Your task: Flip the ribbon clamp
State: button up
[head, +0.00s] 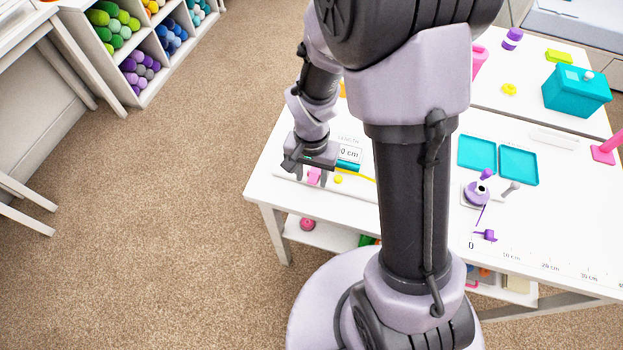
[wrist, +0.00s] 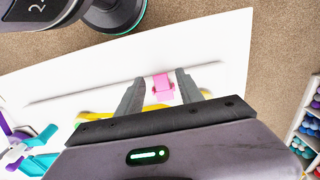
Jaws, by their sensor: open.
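The ribbon clamp seems to be the small pink piece (head: 314,176) near the left end of the white table; it also shows in the wrist view (wrist: 162,90). My gripper (head: 308,178) is over it, fingers pointing down. In the wrist view my gripper (wrist: 159,78) is open, with one finger on each side of the pink piece and a gap visible beside it. I cannot tell whether a finger touches it. A yellow ribbon (head: 362,178) lies to the right of the clamp, and in the wrist view yellow (wrist: 92,116) shows partly hidden behind my gripper.
A length display (head: 349,154) reading 0 cm stands just behind the clamp. To the right are teal trays (head: 477,153), a purple-based tool (head: 477,193), a printed ruler (head: 550,267) and a teal box (head: 577,90).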

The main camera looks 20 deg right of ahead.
jog(key=shift+f, duration=0.4)
